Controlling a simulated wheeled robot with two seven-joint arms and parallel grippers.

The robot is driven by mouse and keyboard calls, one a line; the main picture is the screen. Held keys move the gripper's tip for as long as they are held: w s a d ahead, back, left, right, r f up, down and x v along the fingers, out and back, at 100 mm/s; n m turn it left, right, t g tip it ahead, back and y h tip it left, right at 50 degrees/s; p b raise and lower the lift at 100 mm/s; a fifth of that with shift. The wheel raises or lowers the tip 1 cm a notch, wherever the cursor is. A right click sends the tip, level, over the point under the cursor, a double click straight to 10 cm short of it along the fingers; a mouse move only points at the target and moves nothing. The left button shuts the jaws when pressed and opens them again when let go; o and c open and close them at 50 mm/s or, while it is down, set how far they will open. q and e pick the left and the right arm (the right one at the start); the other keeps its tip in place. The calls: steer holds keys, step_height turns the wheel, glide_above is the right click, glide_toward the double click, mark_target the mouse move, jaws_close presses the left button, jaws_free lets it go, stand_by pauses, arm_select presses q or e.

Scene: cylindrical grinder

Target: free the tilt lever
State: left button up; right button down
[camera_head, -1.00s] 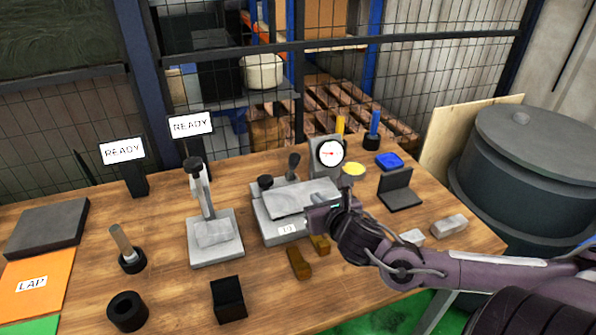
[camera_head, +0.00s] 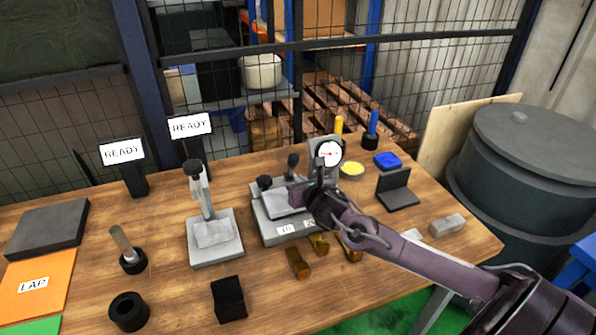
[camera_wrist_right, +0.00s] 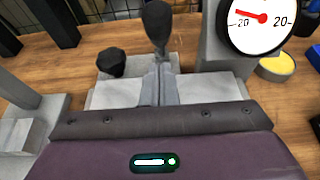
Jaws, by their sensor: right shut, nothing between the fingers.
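The tilt lever (camera_head: 292,164), a dark rod with a rounded black grip, stands upright at the back of the grey block fixture (camera_head: 268,228). It also shows in the right wrist view (camera_wrist_right: 157,22). A round black knob (camera_head: 265,182) sits to its left. My right gripper (camera_wrist_right: 158,72) is shut and empty, and its fingertips point toward the lever's lower part. I cannot tell whether they touch it. In the head view, the right gripper (camera_head: 309,188) is over the fixture's right side, hiding part of it. My left gripper is out of view.
A dial gauge (camera_head: 329,153) stands close behind my right gripper. A second grey fixture (camera_head: 214,240) with an upright post is to the left. Small brass blocks (camera_head: 297,262) lie in front. The table's front left is partly clear, with a black block (camera_head: 228,298).

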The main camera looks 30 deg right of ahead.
mark_target(292, 168)
steer(key=shift+w+d+r, duration=0.15)
steer(key=shift+w+r, duration=0.15)
steer(key=shift+w, duration=0.25)
steer(key=shift+w+d+r, duration=0.1)
steer(key=shift+w+r, duration=0.15)
steer(key=shift+w, duration=0.25)
steer(key=shift+p, duration=0.3)
